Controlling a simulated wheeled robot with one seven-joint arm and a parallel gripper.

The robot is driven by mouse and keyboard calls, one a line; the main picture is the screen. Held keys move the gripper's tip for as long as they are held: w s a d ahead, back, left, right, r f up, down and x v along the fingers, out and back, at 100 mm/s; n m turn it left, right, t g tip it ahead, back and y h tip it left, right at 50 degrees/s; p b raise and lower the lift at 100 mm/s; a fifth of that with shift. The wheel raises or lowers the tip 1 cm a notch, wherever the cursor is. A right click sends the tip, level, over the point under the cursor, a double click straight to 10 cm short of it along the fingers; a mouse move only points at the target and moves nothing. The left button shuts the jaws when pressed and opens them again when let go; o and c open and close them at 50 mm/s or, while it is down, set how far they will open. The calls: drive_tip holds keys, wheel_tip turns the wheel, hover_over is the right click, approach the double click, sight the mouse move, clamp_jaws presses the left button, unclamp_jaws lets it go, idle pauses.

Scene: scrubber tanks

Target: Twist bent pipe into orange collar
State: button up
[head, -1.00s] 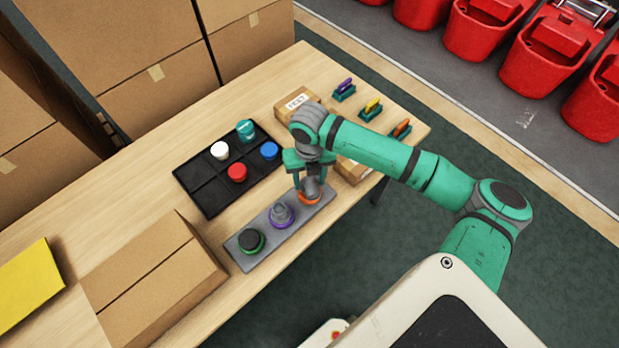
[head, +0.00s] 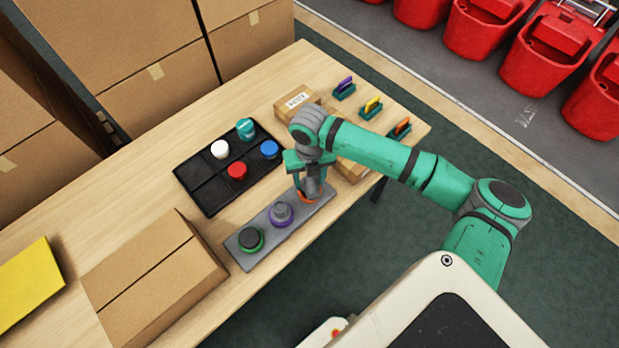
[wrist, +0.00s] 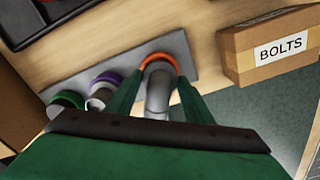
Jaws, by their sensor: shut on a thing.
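The bent pipe (wrist: 157,95) is grey and stands in the orange collar (wrist: 159,59), at the end of the grey plate (wrist: 115,69). In the head view the orange collar (head: 309,197) shows only as a rim below my gripper (head: 309,181). In the wrist view my gripper (wrist: 155,93) has a finger on each side of the pipe and is shut on it. The pipe's lower end meets the collar; how deep it sits I cannot tell. My gripper hides most of the pipe in the head view.
The same plate carries a purple collar (head: 281,224) with a grey piece and a green collar (head: 251,249) with a dark top. A black tray (head: 206,198) holds several coloured caps. A BOLTS box (wrist: 272,47) stands close to my gripper. A large carton (head: 150,275) lies front left.

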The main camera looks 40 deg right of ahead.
drive_tip(key=shift+f, duration=0.7)
idle(1.2)
idle(0.4)
drive_tip(key=shift+m, duration=0.8)
drive_tip(key=shift+m, duration=0.8)
drive_tip(key=shift+m, duration=0.7)
